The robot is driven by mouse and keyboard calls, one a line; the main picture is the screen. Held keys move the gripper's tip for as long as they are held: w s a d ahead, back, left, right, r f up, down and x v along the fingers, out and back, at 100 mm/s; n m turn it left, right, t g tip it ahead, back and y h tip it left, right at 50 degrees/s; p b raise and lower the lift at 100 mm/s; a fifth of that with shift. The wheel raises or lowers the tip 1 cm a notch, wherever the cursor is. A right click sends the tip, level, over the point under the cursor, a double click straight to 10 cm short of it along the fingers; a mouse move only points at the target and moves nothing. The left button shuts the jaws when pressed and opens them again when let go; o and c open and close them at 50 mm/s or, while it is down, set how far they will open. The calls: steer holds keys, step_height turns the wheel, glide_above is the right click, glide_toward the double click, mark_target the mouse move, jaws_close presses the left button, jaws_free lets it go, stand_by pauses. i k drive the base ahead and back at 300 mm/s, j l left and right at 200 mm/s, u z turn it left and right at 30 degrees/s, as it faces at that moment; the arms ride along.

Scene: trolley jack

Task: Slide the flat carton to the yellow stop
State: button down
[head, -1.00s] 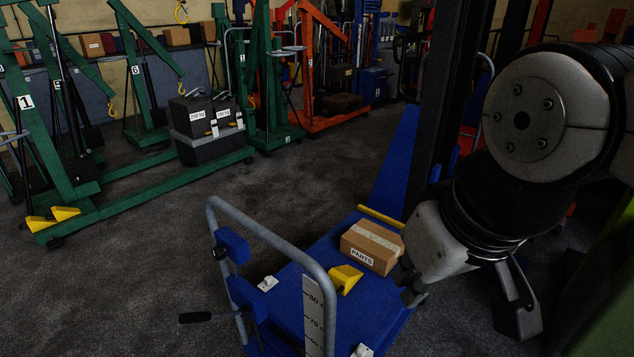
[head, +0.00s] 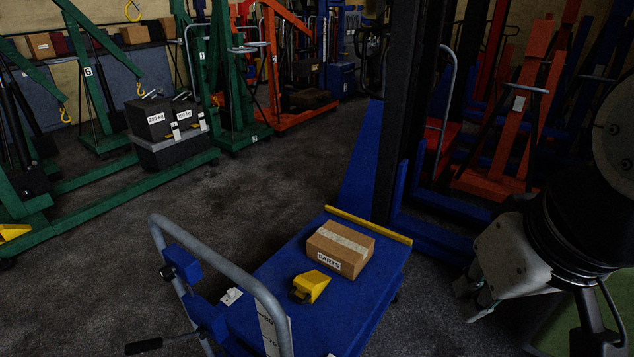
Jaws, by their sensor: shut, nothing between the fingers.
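The flat carton (head: 340,250) is a brown box with pale tape and a "PARTS" label. It lies on the blue platform (head: 375,300) of the trolley. A yellow bar (head: 368,225) runs along the platform's far edge, behind the carton; a narrow blue strip shows between them. A yellow wedge-shaped block (head: 311,286) sits on the platform just in front of the carton's label side. My gripper (head: 474,299) is at the right, beyond the platform's right edge, shut and empty, clear of the carton. Part of its fingers is dark and hard to make out.
A grey tubular handle (head: 215,255) rises at the trolley's near left. A dark mast (head: 405,110) stands behind the platform. Green hoists (head: 130,170) and dark weight blocks (head: 165,130) stand back left; red-orange lifting frames (head: 505,120) stand back right. The grey floor left of the trolley is clear.

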mark_target(343, 251)
steer(key=i+l+u, duration=0.1)
steer(key=i+l, duration=0.15)
steer(key=i+l+u, duration=0.1)
steer(key=i+l, duration=0.4)
steer(key=l, duration=0.2)
steer(key=i+l+u, duration=0.25)
steer(key=i+l, duration=0.2)
steer(key=l, duration=0.25)
steer(key=i+l+u, duration=0.1)
steer(key=l, duration=0.3)
steer(key=i, duration=0.1)
